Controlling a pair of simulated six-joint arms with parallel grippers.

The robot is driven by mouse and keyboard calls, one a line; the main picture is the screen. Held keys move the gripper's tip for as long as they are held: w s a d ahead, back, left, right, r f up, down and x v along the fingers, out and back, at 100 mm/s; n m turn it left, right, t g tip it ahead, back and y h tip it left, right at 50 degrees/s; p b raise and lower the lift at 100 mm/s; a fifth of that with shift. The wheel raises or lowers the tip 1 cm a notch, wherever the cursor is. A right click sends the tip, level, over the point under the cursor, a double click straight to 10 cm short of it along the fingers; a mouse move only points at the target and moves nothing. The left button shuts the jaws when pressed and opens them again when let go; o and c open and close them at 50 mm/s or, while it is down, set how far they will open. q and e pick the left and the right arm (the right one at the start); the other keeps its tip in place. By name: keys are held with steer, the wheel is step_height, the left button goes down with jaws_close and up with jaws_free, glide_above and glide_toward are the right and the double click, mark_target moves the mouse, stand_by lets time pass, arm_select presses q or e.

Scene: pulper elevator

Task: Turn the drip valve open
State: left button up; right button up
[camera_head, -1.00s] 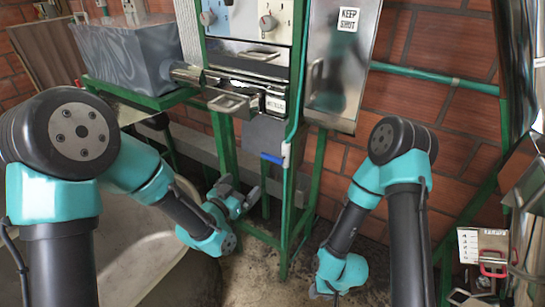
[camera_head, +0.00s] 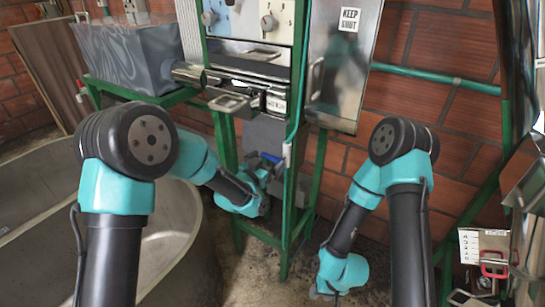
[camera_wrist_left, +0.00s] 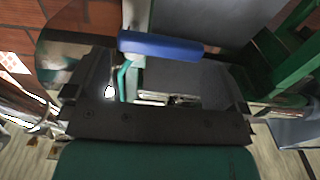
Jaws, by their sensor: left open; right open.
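The drip valve's blue handle (camera_head: 268,157) is on the front of the green-framed machine, low beside the thin green pipe. In the left wrist view the blue handle (camera_wrist_left: 160,47) lies crosswise, just beyond and between my open fingers. My left gripper (camera_head: 264,169) is open and empty at the handle, partly hidden by its own wrist in the head view. It also shows in the left wrist view (camera_wrist_left: 160,75). I cannot tell whether it touches the handle. My right gripper (camera_head: 318,293) hangs low near the floor, mostly hidden behind its wrist, open and apart from the valve.
Green frame posts (camera_head: 290,210) stand close around the valve. A grey tub (camera_head: 165,240) stands at the left, and a steel panel marked KEEP SHUT (camera_head: 335,75) hangs at the upper right.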

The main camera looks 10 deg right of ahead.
mark_target(271, 157)
arm_select(q)
steer(key=shift+x, duration=1.9)
steer(key=shift+c, duration=0.3)
steer(key=c, duration=0.9)
